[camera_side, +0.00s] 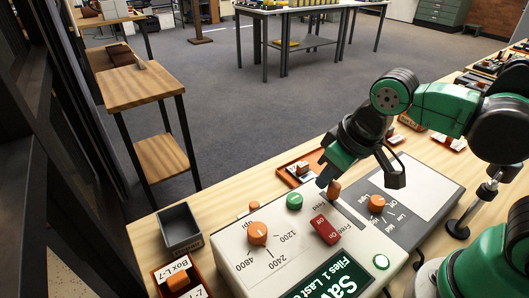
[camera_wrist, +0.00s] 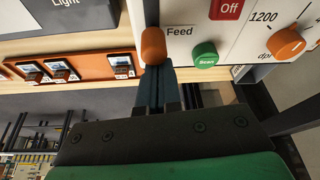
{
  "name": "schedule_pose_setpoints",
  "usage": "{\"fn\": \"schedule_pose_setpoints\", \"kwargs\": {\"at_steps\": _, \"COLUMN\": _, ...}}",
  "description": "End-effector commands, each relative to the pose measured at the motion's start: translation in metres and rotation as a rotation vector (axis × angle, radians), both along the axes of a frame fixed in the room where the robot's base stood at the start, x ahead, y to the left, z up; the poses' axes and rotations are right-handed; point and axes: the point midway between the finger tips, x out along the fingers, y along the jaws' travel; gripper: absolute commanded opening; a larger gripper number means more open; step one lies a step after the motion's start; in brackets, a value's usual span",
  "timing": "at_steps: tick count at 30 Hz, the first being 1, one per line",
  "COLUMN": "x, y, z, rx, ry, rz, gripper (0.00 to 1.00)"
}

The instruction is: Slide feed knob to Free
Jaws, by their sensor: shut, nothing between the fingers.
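The feed knob (camera_side: 334,189) is a small orange knob at the far edge of the white scanner panel (camera_side: 272,269). In the wrist view the orange knob (camera_wrist: 153,46) stands beside the printed word Feed. My gripper (camera_side: 324,181) points down at the panel's far edge, just left of the knob. In the wrist view the closed fingertips of my gripper (camera_wrist: 160,72) are right at the knob's near end. I cannot tell whether they touch it. The fingers are shut with nothing held. I cannot read a Free mark clearly.
A green Scan button (camera_side: 294,201), a red switch (camera_side: 326,231) and an orange dpi dial (camera_side: 257,233) are close by on the panel. A grey light panel (camera_side: 410,222) stands to the right. An orange tray (camera_side: 300,167) lies behind, and an open grey box (camera_side: 180,228) stands left.

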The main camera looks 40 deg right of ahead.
Motion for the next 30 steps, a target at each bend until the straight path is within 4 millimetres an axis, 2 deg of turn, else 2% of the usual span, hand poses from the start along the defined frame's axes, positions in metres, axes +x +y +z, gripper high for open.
{"fn": "schedule_pose_setpoints", "kwargs": {"at_steps": 6, "x": -0.026, "y": 0.0, "z": 0.0, "rx": 0.0, "ry": 0.001, "rz": 0.002, "gripper": 0.0}}
{"fn": "schedule_pose_setpoints", "kwargs": {"at_steps": 13, "x": -0.045, "y": 0.0, "z": -0.001, "rx": 0.0, "ry": 0.001, "rz": 0.001, "gripper": 0.0}}
{"fn": "schedule_pose_setpoints", "kwargs": {"at_steps": 30, "x": -0.052, "y": 0.0, "z": -0.001, "rx": 0.0, "ry": 0.005, "rz": -0.001, "gripper": 0.0}}
